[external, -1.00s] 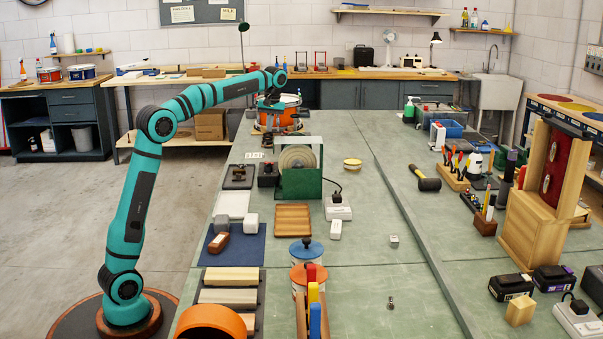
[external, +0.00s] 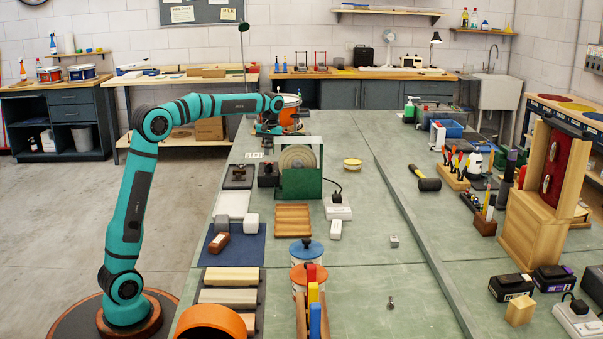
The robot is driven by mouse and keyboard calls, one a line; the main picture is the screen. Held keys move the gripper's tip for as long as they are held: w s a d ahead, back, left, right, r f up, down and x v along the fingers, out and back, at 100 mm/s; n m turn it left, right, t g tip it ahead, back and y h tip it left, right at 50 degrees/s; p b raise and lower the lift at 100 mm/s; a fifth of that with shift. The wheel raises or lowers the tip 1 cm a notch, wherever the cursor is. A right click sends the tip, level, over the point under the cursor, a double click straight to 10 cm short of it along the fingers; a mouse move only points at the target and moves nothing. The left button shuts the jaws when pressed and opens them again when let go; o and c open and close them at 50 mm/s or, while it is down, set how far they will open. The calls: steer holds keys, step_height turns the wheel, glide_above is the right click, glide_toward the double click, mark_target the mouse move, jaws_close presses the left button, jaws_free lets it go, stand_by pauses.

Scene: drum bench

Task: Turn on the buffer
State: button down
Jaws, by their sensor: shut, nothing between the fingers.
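The buffer (external: 300,184) stands on the bench, with a green housing and a pale round wheel (external: 297,158) behind a clear guard. A small black box (external: 268,174), which looks like a switch box, sits just left of it; its markings are too small to read. My gripper (external: 267,131) is shut and empty. It points down above and behind the black box, near the orange drum, and appears apart from the box. The fingertips are small and hard to make out.
A white power strip (external: 338,208) with a black plug stands right of the buffer. A dark block with a fitting (external: 239,176) lies left of the black box. A yellow tin (external: 352,164) stands to the right. The orange drum (external: 291,117) stands behind my gripper.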

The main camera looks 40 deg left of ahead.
steer(key=shift+s+a+f, duration=0.15)
steer(key=shift+f, duration=1.45)
steer(key=shift+f, duration=0.2)
